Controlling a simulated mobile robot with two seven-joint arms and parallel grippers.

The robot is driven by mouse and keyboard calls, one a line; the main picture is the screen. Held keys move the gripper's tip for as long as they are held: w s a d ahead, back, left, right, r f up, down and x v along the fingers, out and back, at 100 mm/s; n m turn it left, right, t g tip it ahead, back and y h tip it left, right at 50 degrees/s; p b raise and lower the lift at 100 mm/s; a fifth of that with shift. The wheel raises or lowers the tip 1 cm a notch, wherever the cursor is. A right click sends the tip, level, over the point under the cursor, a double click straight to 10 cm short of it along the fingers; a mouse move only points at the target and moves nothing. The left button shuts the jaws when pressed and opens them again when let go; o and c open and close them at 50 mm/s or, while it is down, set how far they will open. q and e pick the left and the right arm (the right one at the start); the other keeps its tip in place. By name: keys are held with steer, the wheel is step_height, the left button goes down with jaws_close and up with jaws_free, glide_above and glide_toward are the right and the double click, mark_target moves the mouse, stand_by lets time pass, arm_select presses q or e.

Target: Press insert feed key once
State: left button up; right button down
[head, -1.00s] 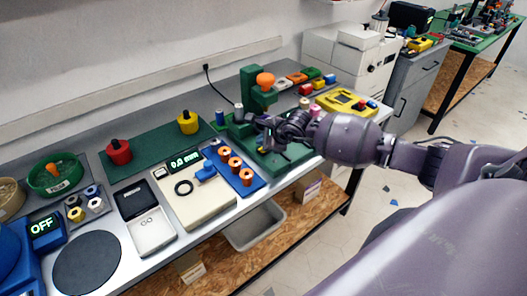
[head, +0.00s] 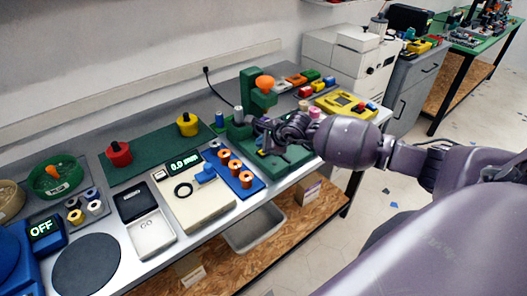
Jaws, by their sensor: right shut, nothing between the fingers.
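A green press (head: 255,90) with an orange knob (head: 265,83) stands near the back of the bench, on a green base (head: 290,160). My right gripper (head: 262,137) is at the front of this press, low over its base, with its arm coming in from the right. It is shut and looks empty; its fingertips are small and dark here. I cannot make out a key labelled insert feed; the gripper and wrist hide part of the base. I cannot tell whether the fingertips touch anything. My left gripper is not in view.
Left of the press is a blue rack (head: 240,180) with orange-topped pieces, beside a beige gauge (head: 195,200) with a lit display. A yellow box (head: 345,105) and small coloured blocks lie to the right. A green mat (head: 150,150) holds red and yellow knobbed weights.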

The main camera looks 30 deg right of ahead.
stand_by(0.4)
steer(key=shift+f, duration=0.1)
stand_by(0.4)
steer(key=shift+f+b, duration=0.35)
steer(key=shift+f, duration=0.05)
